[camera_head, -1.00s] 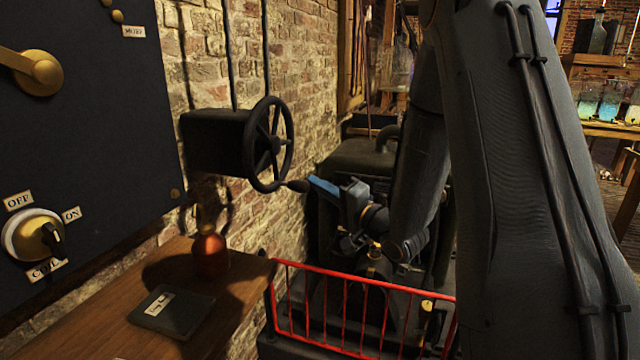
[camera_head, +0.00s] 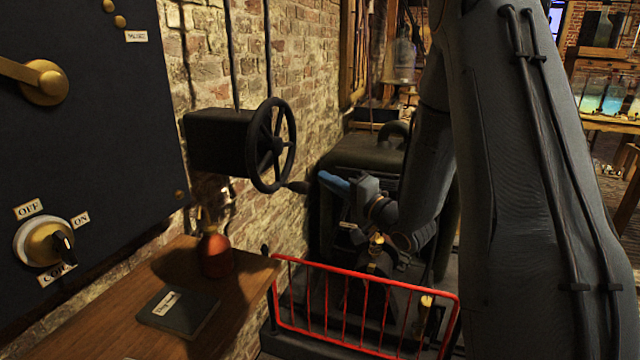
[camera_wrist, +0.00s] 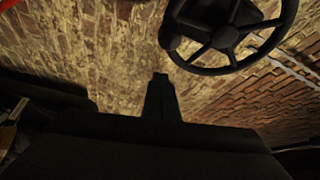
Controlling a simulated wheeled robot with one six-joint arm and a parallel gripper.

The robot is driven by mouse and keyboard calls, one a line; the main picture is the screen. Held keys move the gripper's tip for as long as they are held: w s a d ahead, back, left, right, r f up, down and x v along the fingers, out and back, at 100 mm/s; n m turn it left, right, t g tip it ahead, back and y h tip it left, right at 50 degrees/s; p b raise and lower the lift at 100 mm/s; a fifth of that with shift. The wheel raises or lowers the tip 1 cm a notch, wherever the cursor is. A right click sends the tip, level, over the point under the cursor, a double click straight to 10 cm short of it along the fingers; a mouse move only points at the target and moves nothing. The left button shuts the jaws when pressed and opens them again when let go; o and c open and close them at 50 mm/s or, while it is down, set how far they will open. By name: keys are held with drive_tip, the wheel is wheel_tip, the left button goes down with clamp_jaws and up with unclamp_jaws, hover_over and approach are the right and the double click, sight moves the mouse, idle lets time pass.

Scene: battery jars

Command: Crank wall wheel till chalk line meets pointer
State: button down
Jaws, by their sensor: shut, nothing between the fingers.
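The black spoked wall wheel (camera_head: 290,145) sits on a dark box (camera_head: 215,140) on the brick wall. Its dark crank handle (camera_head: 298,187) sticks out at the lower rim, toward my gripper. My gripper (camera_head: 322,176), with blue fingers, is shut and empty just right of the handle's end, apparently with a small gap. In the wrist view the wheel (camera_wrist: 226,37) is at the top right, with its round handle (camera_wrist: 172,38) at the left rim. The shut fingers (camera_wrist: 160,78) point up below the handle. I cannot make out a chalk line or pointer on the wheel.
A wooden shelf (camera_head: 110,325) at lower left holds a copper-coloured bottle (camera_head: 216,255) and a dark book (camera_head: 178,312). A red railing (camera_head: 363,310) stands below my arm, before dark machinery (camera_head: 360,150). A dark switch panel (camera_head: 90,130) is at left.

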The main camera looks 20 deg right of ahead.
drive_tip(key=r+b+v, duration=0.1)
drive_tip(key=v, duration=0.8)
drive_tip(key=shift+s+f, duration=0.35)
drive_tip(key=shift+f, duration=0.1)
drive_tip(key=shift+a, duration=0.1)
